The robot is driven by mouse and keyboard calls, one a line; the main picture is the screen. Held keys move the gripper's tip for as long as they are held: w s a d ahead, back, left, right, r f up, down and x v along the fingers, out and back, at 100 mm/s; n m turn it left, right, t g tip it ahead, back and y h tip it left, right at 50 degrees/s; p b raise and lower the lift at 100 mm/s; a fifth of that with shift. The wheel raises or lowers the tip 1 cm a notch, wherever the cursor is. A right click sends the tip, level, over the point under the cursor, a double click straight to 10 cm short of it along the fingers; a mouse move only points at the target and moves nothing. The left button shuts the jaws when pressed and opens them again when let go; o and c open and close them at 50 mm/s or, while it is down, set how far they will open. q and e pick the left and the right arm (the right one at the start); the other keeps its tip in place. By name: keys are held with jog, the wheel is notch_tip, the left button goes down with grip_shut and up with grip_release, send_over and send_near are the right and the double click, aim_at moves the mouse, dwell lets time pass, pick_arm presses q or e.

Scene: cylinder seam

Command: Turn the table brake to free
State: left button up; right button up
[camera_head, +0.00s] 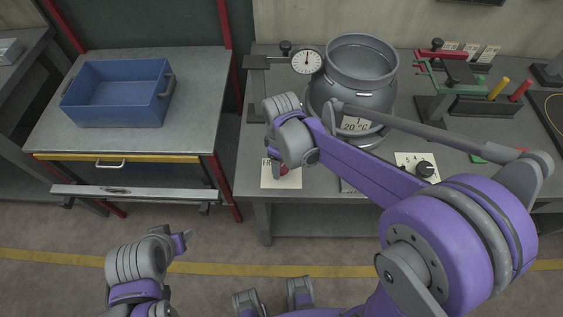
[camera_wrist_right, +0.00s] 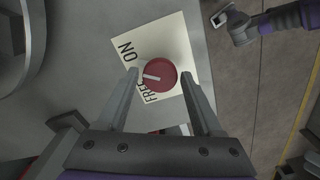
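The table brake is a round red knob (camera_wrist_right: 160,76) with a white pointer mark, on a cream plate (camera_wrist_right: 180,42) lettered ON and FREE. In the right wrist view the pointer points left, between the two words, closer to FREE. My right gripper (camera_wrist_right: 159,77) is open, one finger on each side of the knob; I cannot tell whether they touch it. In the head view the plate (camera_head: 282,182) lies at the table's front left corner, the knob mostly hidden under my right gripper (camera_head: 281,170). My left gripper (camera_head: 184,240) hangs low, away from the table; its opening is unclear.
A large grey vessel (camera_head: 362,75) stands behind my right arm on the grey table (camera_head: 330,217). A dial gauge (camera_head: 307,62) is beside it. A black knob on a numbered plate (camera_head: 410,160) is to the right. A blue bin (camera_head: 117,92) sits on the left cart.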

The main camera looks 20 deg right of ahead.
grip_shut()
jog(key=n, duration=0.3)
jog(key=shift+n+b, duration=0.35)
jog(key=shift+n, duration=0.05)
jog(key=n, duration=0.3)
jog(key=shift+n, duration=0.3)
jog(key=n+b, duration=0.1)
jog(key=n, duration=0.5)
jog(key=shift+n, duration=0.4)
jog(key=shift+o, duration=1.6)
grip_release()
